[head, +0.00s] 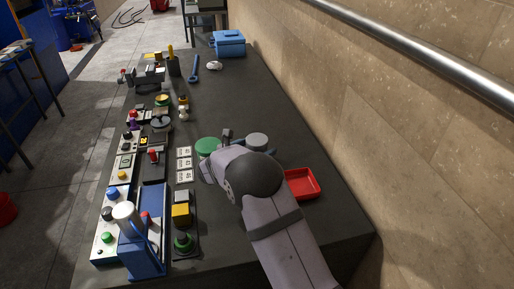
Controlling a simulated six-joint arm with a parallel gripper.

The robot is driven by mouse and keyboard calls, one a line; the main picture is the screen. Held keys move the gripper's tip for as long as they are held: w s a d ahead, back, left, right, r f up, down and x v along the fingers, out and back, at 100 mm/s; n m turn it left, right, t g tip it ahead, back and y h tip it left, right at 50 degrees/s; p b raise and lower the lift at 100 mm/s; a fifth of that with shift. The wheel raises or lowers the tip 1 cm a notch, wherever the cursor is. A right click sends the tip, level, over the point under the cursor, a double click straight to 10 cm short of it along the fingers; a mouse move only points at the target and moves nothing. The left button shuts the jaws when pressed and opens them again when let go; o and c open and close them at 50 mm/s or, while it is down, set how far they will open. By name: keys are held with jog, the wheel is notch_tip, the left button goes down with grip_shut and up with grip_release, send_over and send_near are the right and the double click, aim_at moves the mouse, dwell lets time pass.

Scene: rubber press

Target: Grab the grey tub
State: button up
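A round grey tub (257,139) stands on the dark bench top, just beyond the bulky joint of my arm. Its top is in view, and its lower near side is hidden by the arm. My gripper (228,134) is mostly hidden behind my own arm; only a small dark part shows, to the left of the tub. I cannot tell whether its fingers are apart or closed, or whether they touch the tub. Small blue pieces show beside the tub, and I cannot tell what they belong to.
A green disc (207,145) lies left of the tub. A red tray (303,184) is at the right. Button boxes and a blue press (143,250) line the left side. A blue toolbox (229,44) stands at the far end. The wall and rail (400,50) bound the right.

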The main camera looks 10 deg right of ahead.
jog(key=c, duration=1.4)
jog(key=shift+r, duration=0.1)
